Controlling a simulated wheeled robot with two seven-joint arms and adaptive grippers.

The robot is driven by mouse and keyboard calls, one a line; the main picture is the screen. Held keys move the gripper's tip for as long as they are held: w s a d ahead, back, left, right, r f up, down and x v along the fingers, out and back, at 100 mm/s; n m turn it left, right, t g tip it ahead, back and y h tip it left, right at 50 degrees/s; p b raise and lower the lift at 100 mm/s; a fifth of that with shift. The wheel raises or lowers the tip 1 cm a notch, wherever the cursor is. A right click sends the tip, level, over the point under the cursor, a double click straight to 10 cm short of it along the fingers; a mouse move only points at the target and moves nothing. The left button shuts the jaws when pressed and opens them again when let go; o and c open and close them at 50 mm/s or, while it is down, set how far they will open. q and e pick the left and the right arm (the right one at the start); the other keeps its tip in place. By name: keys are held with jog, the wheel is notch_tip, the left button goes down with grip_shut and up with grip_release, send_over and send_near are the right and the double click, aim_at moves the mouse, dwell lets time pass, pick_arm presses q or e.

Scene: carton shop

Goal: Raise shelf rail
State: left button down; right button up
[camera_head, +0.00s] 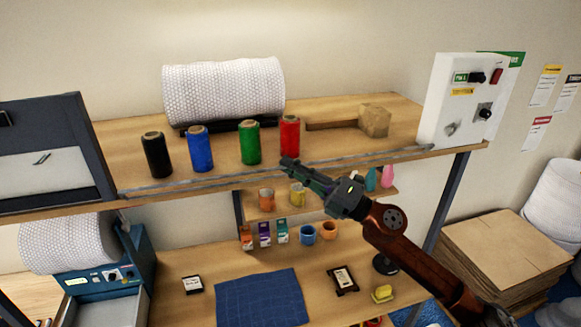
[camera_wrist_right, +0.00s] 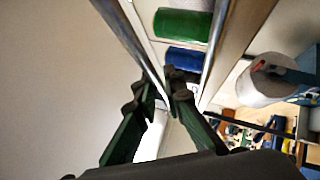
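The shelf rail (camera_head: 210,180) is a thin grey metal bar along the front edge of the upper shelf (camera_head: 340,112), low in front of the spools. My right gripper (camera_head: 290,164) reaches in from the lower right, its tip at the rail's middle, below the red spool. In the right wrist view, the rail (camera_wrist_right: 147,56) runs down between the nearly closed fingertips of the right gripper (camera_wrist_right: 168,88), which appear shut on it. The exact contact is partly hidden by the fingers. My left gripper is in neither view.
Black (camera_head: 156,155), blue (camera_head: 200,148), green (camera_head: 249,143) and red (camera_head: 290,136) spools stand behind the rail. Further back are a bubble-wrap roll (camera_head: 224,90) and a small carton (camera_head: 374,120). A white control box (camera_head: 458,100) stands at the shelf's right end. Below is a workbench with a blue mat (camera_head: 262,299).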

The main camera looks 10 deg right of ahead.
jog(key=o, duration=0.3)
jog(key=shift+d, duration=0.1)
jog(key=v, duration=1.1)
jog(key=shift+s+d+f, duration=0.15)
jog(key=shift+s+d, duration=0.1)
jog(key=shift+s, duration=0.05)
